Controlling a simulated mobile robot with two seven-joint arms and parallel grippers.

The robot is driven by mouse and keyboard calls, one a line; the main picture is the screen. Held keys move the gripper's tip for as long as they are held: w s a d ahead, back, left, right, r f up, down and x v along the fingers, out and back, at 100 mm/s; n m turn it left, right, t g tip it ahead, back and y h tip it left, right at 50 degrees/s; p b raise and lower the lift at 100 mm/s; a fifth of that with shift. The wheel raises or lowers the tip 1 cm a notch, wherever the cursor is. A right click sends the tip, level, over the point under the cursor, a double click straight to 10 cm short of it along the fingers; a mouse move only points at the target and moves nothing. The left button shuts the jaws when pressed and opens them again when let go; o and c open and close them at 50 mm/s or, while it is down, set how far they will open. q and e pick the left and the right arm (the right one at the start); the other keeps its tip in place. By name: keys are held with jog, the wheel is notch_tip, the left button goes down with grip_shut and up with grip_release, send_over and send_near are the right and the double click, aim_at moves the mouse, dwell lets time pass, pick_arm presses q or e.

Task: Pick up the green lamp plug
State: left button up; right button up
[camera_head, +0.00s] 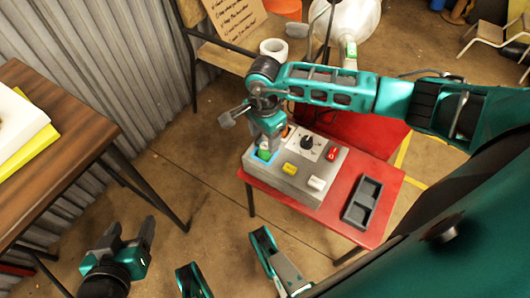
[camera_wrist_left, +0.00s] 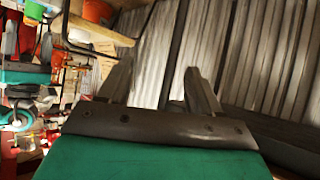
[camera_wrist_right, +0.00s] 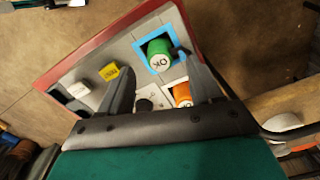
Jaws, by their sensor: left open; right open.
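The green lamp plug (camera_head: 265,155), marked OK on top, stands in a blue-edged square at one corner of a grey panel box (camera_head: 325,190). It also shows in the right wrist view (camera_wrist_right: 159,52), beyond the tip of the right-hand finger. My right gripper (camera_head: 268,138) is open and points down over that corner of the box; its fingers hold nothing. The plug is partly hidden by it in the head view. My left gripper (camera_head: 130,236) is open and empty at the lower left, well away from the box.
The box sits on a red table (camera_head: 395,190) beside a dark tray (camera_head: 362,202). A wooden table (camera_head: 60,125) stands left.

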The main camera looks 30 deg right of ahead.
aim_at(265, 146)
notch_tip(265, 146, down, 3)
jog(key=shift+f+b, duration=0.1)
jog(key=shift+b, duration=0.3)
jog(key=c, duration=1.1)
jog(key=shift+c, duration=0.2)
